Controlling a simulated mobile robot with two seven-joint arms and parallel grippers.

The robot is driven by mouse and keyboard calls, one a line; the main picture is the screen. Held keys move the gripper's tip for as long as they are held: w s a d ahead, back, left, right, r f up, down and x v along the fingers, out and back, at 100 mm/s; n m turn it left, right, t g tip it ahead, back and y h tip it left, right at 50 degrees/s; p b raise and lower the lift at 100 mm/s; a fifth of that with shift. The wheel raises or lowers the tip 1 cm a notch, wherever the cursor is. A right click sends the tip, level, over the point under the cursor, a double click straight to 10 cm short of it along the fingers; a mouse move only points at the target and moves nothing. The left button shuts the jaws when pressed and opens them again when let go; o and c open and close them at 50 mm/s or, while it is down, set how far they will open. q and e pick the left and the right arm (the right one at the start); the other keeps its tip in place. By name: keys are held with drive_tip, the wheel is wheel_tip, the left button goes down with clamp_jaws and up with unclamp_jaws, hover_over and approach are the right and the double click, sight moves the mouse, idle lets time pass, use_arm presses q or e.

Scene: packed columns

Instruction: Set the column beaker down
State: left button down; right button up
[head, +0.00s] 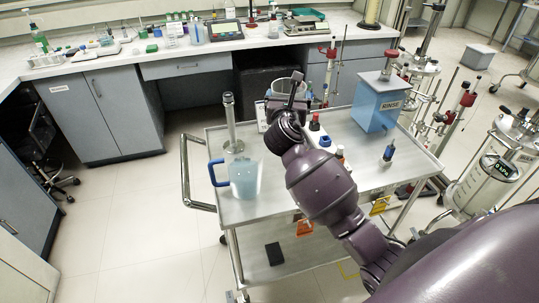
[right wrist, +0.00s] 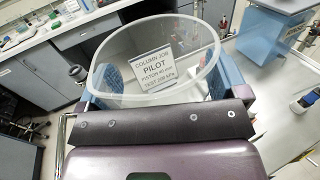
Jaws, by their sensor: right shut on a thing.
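A clear, wide-mouthed beaker (head: 287,88) is in my right gripper (head: 288,105) above the far side of the steel cart (head: 222,136). In the right wrist view the clear beaker (right wrist: 112,98) shows its round rim, with blue finger pads on either side, and it looks empty. My right gripper (right wrist: 157,92) is shut on it. My wrist hides its lower part in the head view, and I cannot tell whether its base touches the cart. My left gripper is not in view.
A blue-handled jug (head: 245,180) stands on the cart's left side. A metal cylinder (head: 229,115), a blue RINSE tank (head: 378,108) and small bottles (head: 388,154) are also there. A printed PILOT card (right wrist: 157,75) shows through the beaker. Bare steel lies near the jug.

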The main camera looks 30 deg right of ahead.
drive_tip(key=shift+f+b, duration=2.4)
drive_tip(key=shift+f, duration=7.45)
drive_tip(key=shift+f, duration=0.1)
drive_tip(key=o, duration=0.6)
drive_tip(key=shift+r, duration=0.2)
drive_tip(key=v, duration=1.2)
